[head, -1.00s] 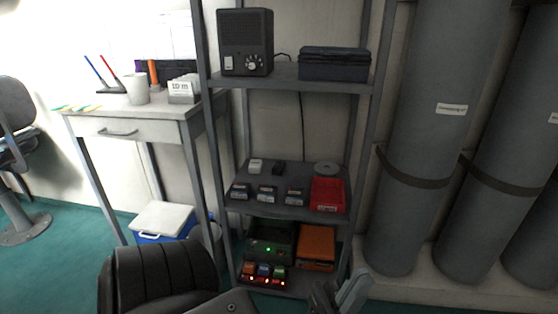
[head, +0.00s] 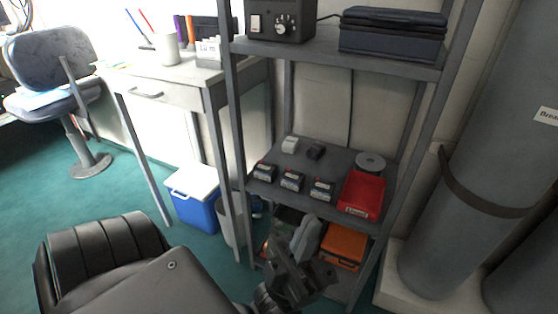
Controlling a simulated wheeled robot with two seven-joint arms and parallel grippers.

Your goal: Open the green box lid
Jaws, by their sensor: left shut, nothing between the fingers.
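A dark, greenish box (head: 289,215) sits on the bottom shelf of the grey rack. It is mostly hidden behind my left gripper and the shelf above, so I cannot make out its lid clearly. My left gripper (head: 308,238) is in front of the bottom shelf, shut and empty, its pale grey finger part pointing up. It overlaps the box in the picture; I cannot tell whether it touches. My right gripper is not in view.
An orange box (head: 343,243) sits right of the gripper on the bottom shelf. The middle shelf (head: 335,160) above holds a red tray (head: 361,195) and several small packs. Rack posts flank the opening.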

